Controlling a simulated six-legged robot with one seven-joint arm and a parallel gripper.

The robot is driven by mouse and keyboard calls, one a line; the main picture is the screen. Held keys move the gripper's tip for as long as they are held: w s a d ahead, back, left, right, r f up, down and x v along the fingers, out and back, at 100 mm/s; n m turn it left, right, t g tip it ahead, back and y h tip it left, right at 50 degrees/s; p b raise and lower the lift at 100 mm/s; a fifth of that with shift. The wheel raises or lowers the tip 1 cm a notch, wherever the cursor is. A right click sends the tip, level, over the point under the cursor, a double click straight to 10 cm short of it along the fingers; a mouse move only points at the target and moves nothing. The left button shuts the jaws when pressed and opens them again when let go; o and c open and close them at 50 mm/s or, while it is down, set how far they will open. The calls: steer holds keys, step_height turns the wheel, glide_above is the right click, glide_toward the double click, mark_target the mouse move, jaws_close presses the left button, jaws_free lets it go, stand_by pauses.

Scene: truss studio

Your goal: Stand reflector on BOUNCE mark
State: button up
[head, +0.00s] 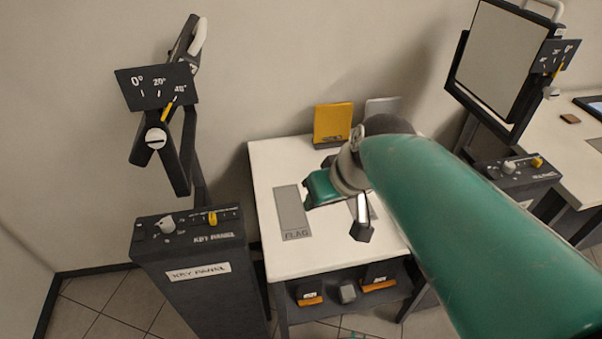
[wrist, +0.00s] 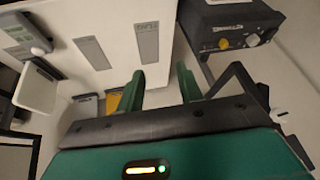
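My gripper (wrist: 160,72) is open, with nothing between its two green fingers in the wrist view. In the head view it hangs above the table, partly hidden by my arm. A pale grey-white panel (head: 382,106), likely the reflector, stands at the table's back edge, its lower part hidden by my arm. It is apart from my gripper. A grey rectangular mark (wrist: 92,53), likely BOUNCE, lies bare on the table in the wrist view; its label is too small to read. In the head view it is mostly hidden.
The white table (head: 275,258) also bears an empty FLAG mark (head: 291,212). A yellow panel (head: 333,122) stands beside the pale one. The KEY PANEL box (head: 185,237) and its stand are at left. A framed panel (head: 501,60) and another control box (head: 513,172) are at right.

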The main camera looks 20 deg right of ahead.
steer(key=s, duration=0.1)
steer(key=s+a+h, duration=0.1)
steer(key=s, duration=0.1)
steer(key=s+a+h, duration=0.1)
steer(key=s, duration=0.1)
steer(key=shift+r+m, duration=0.3)
steer(key=shift+m, duration=0.1)
steer(key=shift+d, duration=0.15)
